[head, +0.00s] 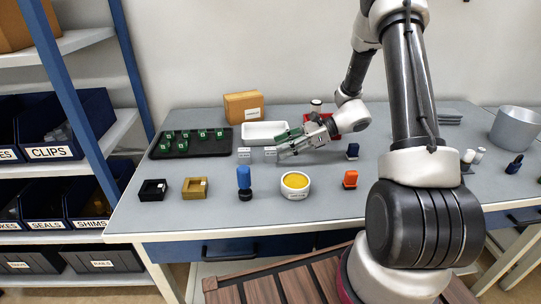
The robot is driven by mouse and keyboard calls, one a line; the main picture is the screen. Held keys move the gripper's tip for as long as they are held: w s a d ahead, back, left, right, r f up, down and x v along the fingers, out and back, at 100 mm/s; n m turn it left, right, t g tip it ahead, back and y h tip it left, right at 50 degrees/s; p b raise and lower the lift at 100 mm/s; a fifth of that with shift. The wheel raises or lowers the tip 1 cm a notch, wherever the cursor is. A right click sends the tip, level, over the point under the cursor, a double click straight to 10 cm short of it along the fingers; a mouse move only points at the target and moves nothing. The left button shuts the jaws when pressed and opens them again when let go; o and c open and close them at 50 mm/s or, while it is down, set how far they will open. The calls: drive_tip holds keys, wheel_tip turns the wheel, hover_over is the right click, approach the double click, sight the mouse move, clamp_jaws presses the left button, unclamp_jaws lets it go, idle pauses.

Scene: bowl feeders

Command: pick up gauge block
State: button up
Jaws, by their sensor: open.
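Two small pale grey blocks stand on the grey table in the head view: one (244,153) on the left and one (270,153) closer to my gripper. They look like gauge blocks, but the picture is too small to confirm this. My gripper (282,147) is open, low over the table, with its fingers pointing left. Its tips are just right of the nearer block; I cannot tell whether they touch it. Something green (283,136) shows beside the fingers, partly hidden.
A black tray (222,151) with several green pieces lies left. A white tray (282,127) and cardboard box (244,106) are behind. A white bowl with yellow contents (295,194), blue stamp-like item (245,182) and orange item (350,179) stand in front.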

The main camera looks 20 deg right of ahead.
sight(271, 148)
drive_tip(key=x, duration=0.5)
drive_tip(key=shift+d, duration=0.1)
drive_tip(key=shift+r, duration=0.1)
clamp_jaws()
